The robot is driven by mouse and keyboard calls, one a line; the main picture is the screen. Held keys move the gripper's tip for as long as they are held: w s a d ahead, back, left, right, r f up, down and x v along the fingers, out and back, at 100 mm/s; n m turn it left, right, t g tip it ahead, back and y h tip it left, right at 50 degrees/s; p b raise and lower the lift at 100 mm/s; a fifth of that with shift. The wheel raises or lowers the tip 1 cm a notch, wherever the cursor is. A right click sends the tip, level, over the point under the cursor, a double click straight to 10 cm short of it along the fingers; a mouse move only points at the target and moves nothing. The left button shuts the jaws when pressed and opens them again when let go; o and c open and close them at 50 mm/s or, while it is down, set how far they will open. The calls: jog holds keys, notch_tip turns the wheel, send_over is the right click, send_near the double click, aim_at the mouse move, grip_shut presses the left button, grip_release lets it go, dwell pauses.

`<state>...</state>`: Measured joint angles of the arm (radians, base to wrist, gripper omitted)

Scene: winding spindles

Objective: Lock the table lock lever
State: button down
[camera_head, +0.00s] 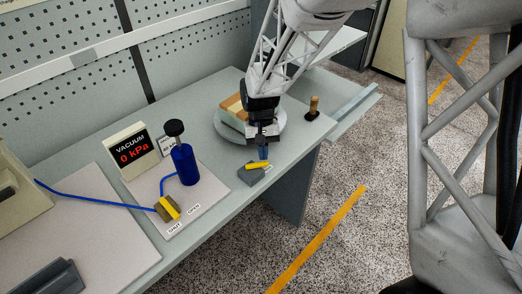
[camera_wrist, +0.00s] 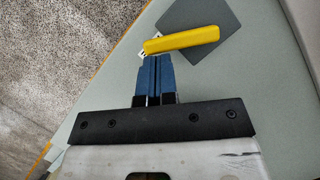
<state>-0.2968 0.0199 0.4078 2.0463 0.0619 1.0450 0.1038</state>
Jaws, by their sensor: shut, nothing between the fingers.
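The table lock lever (camera_head: 258,165) is a small yellow bar on a dark grey base plate (camera_head: 247,176) near the table's front edge. In the wrist view the yellow lever (camera_wrist: 182,40) lies slightly slanted across the top middle, over the grey plate (camera_wrist: 215,55). My gripper (camera_head: 264,153) points down beside the lever. In the wrist view its blue fingers (camera_wrist: 155,70) are shut together and empty. Their tips are right at the lever's left part; I cannot tell whether they touch it. A white label beside the lever is partly hidden.
A round grey turntable (camera_head: 278,133) with a wooden block (camera_head: 233,106) stands just behind my gripper. A wooden-topped peg (camera_head: 313,106) stands to the right. A blue cylinder (camera_head: 185,165), a vacuum display (camera_head: 132,150) and a yellow valve handle (camera_head: 168,208) are to the left.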

aim_at(260, 170)
jog(key=s+m, duration=0.1)
jog(key=m, duration=0.1)
jog(key=s+d+m+y, duration=0.1)
jog(key=m, duration=0.1)
jog(key=shift+m+y, duration=0.3)
jog(key=s+m, duration=0.1)
jog(key=m, duration=0.1)
jog(key=s+m+y, duration=0.1)
jog(key=m, duration=0.1)
jog(key=shift+d+t+y, duration=0.15)
jog(key=shift+t+y, duration=0.15)
jog(key=shift+t, duration=0.1)
jog(key=shift+w+a, duration=0.2)
jog(key=shift+a, duration=0.05)
jog(key=shift+w+a, duration=0.25)
jog(key=shift+a, duration=0.15)
jog(key=v, duration=1)
jog(key=shift+a, duration=0.1)
